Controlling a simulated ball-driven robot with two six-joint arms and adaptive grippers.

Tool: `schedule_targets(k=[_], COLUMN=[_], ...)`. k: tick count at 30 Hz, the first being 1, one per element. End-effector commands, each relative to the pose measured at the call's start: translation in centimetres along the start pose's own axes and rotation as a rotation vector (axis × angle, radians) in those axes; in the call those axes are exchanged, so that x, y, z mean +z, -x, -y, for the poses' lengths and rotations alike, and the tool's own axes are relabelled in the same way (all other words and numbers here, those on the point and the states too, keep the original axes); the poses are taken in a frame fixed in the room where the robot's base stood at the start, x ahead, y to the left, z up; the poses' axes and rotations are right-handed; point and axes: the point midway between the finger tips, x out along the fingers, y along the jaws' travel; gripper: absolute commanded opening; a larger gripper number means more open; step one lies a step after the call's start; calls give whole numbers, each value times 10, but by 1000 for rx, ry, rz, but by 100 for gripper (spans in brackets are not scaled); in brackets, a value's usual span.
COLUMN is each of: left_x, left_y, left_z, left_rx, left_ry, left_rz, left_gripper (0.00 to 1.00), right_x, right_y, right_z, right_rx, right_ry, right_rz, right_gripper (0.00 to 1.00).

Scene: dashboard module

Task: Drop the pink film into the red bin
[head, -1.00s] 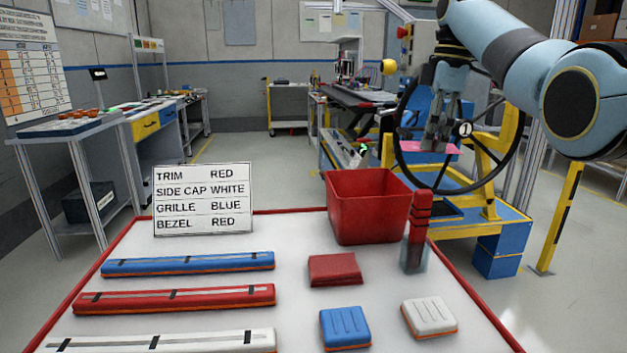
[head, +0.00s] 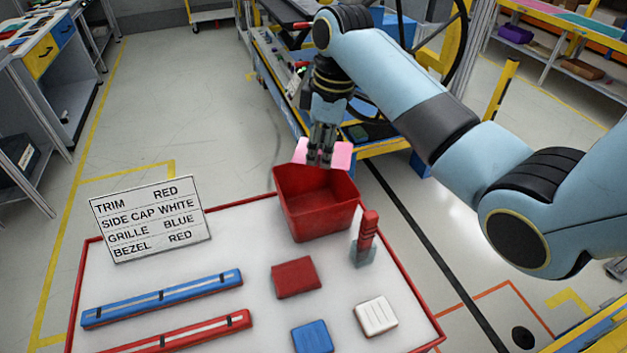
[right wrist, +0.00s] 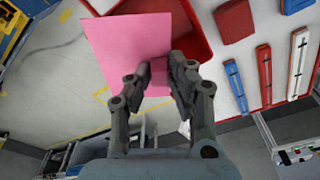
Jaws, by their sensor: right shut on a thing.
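The pink film (head: 341,155) is a flat sheet held in my right gripper (head: 321,160), which is shut on it and points down. In the head view the film shows on both sides of the fingers, above the back edge of the red bin (head: 318,218). The bin is an open box at the back right of the white table, and the visible part of its inside looks empty. In the right wrist view the film (right wrist: 122,45) sticks out past the fingers (right wrist: 160,75) and covers part of the bin (right wrist: 190,40). My left gripper is not in view.
On the white table (head: 240,230) are a sign (head: 151,218), a blue bar (head: 162,298), a red bar (head: 185,335), a red block (head: 296,277), a blue block (head: 312,337), a white block (head: 376,316) and a red upright piece in a clear holder (head: 366,235).

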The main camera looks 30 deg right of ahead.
Motion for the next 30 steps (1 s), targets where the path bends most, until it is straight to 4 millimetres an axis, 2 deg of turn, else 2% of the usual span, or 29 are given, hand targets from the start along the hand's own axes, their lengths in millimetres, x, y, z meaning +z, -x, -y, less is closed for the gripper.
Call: schedule_targets(k=[4, 15, 20, 28, 29, 30], left_x=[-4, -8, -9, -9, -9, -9], left_y=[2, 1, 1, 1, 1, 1], left_z=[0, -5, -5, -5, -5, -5], left_rx=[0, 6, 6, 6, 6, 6], left_ry=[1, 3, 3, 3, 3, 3], left_rz=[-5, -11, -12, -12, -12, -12], left_gripper=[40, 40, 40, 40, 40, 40], right_x=[3, 8, 9, 9, 9, 9], right_y=[-9, -52, -59, -60, -60, -60], right_z=[3, 3, 2, 2, 2, 2], right_rx=[-2, -2, -1, 0, 0, 0], right_ry=[-6, -5, -4, -4, -4, -4], right_rz=[0, 1, 0, 0, 0, 0], right_gripper=[7, 7, 7, 7, 23, 28])
